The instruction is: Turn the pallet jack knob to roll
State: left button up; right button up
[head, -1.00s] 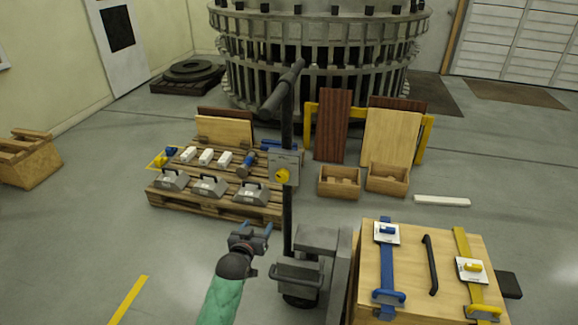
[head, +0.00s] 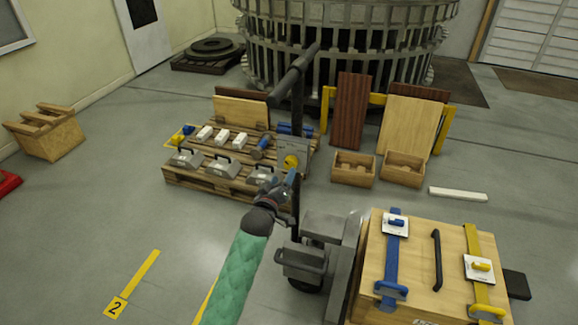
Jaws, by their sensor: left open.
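The pallet jack's yellow knob (head: 291,161) sits on a grey plate (head: 297,150) fixed to the dark upright post (head: 296,112). The post is topped by a dark T-shaped handle (head: 294,74). My left gripper (head: 282,181), on the arm with the green sleeve, is open and empty. It appears just below the knob in the picture, close to the plate's lower edge; I cannot tell whether it touches. It hides part of the post. My right gripper is not in view.
The jack's grey body (head: 325,240) stands beside a wooden crate (head: 415,255) with blue and yellow straps. Behind the post, a wooden pallet (head: 205,184) carries grey weights and white blocks. Two wooden boxes (head: 353,170) stand to the right.

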aim_at(289, 165)
pick_arm(q)
jog(key=x, duration=0.4)
jog(key=shift+a+r+p, duration=0.1)
jog(key=shift+r+p, duration=0.05)
jog(key=shift+p, duration=0.25)
jog(key=shift+x, duration=0.9)
jog(key=shift+w, duration=0.45)
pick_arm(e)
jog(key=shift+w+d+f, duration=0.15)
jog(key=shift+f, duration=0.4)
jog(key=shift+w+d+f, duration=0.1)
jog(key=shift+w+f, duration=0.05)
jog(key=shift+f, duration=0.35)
pick_arm(q)
jog(key=shift+d, duration=0.2)
jog(key=c, duration=1)
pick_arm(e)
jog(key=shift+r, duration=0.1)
